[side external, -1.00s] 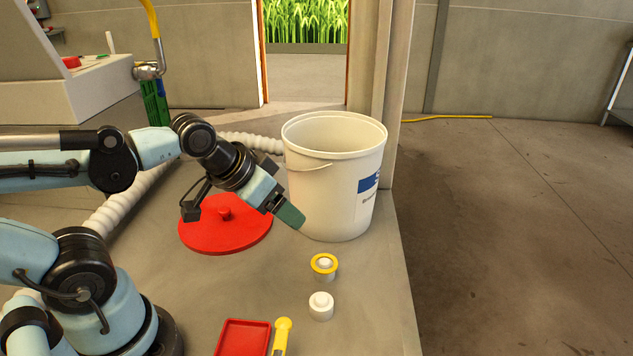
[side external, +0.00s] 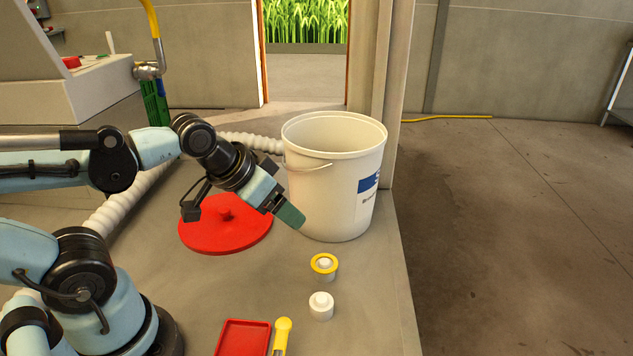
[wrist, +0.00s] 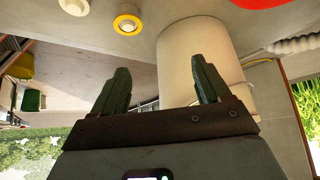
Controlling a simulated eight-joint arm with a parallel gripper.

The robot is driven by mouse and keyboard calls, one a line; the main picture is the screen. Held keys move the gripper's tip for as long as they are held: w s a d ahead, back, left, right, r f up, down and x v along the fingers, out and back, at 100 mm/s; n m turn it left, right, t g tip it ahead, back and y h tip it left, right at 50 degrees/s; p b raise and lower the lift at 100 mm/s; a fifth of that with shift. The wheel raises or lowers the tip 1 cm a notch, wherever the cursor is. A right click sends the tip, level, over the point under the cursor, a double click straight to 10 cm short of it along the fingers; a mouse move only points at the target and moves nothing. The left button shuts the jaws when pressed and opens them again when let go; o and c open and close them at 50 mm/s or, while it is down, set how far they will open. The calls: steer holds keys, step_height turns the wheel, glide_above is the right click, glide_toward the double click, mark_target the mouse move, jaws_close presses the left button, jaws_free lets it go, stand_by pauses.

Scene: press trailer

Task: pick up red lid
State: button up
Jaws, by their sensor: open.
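The red lid (side external: 222,232) lies flat on the grey bench, a round disc with a small knob in its middle. Part of its upper edge is hidden behind my arm. In the wrist view only a slice of the red lid (wrist: 262,2) shows at the top edge. My gripper (side external: 292,216) is held above the bench, to the right of the lid and beside the white bucket. In the wrist view my gripper (wrist: 160,88) has its two green fingers apart with nothing between them.
The open white bucket (side external: 333,190) stands close to my gripper. A yellow-ringed white piece (side external: 323,265) and a white piece (side external: 321,306) stand near the bench's right edge. A red tray (side external: 242,338) and a yellow-handled tool (side external: 282,335) lie at the front. A ribbed hose (side external: 140,190) runs behind.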

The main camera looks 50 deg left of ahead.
steer(key=c, duration=0.3)
steer(key=n+g, duration=0.2)
steer(key=g, duration=0.4)
glide_toward(224, 209)
steer(key=shift+w+f, duration=0.2)
steer(key=shift+f, duration=1.9)
steer(key=shift+w+f, duration=0.2)
steer(key=shift+f, duration=1.9)
